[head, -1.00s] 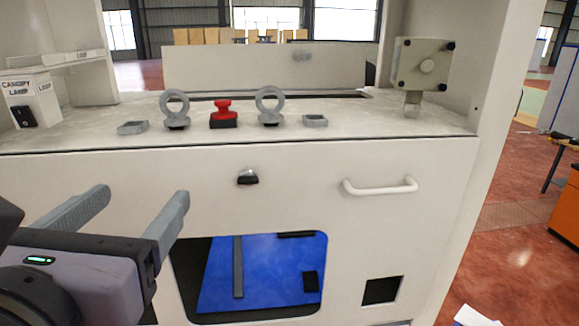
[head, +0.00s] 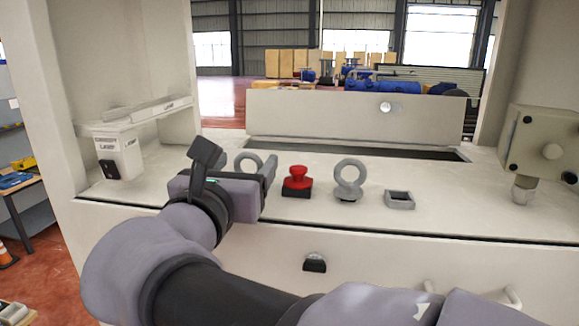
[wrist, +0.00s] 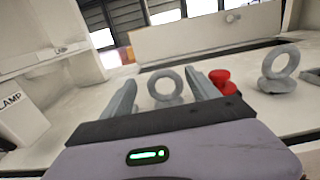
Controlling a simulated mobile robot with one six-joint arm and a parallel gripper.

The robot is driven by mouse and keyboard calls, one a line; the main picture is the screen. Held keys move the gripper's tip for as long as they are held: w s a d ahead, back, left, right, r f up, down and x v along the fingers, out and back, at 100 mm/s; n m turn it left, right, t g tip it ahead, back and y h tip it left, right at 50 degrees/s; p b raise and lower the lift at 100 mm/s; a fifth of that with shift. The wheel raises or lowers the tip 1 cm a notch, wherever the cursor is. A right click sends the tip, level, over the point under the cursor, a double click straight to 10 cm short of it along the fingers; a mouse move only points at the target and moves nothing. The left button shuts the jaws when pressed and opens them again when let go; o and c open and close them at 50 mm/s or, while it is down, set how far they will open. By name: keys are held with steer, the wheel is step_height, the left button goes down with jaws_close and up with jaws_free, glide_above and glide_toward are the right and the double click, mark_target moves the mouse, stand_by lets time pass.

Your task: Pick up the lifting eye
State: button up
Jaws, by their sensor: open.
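Two grey ring-topped lifting eyes stand upright on the cream panel top. The left lifting eye (head: 248,155) is partly hidden behind my gripper in the head view. In the wrist view this left eye (wrist: 166,101) shows ahead, framed between the two fingers of my gripper (wrist: 160,78). The fingers are apart and nothing is held; I cannot tell whether they reach alongside the ring. The right lifting eye (head: 349,195) stands clear, past the red button, and also shows in the wrist view (wrist: 274,84).
A red button (head: 297,181) stands between the two eyes, close to my gripper's right finger in the wrist view. A square grey socket (head: 399,200) lies to the right. A lamp switch box (head: 119,155) is at left, a grey control box (head: 541,145) at right. A raised panel (head: 355,115) stands behind.

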steer(key=shift+w+d+f, duration=0.1)
steer(key=shift+w+d, duration=0.3)
steer(key=shift+d, duration=0.2)
steer(key=c, duration=0.3)
steer(key=shift+s+a, duration=0.2)
steer(key=shift+a, duration=0.15)
steer(key=c, duration=1.1)
steer(key=shift+w+d, duration=0.1)
steer(key=shift+d, duration=0.1)
jaws_close()
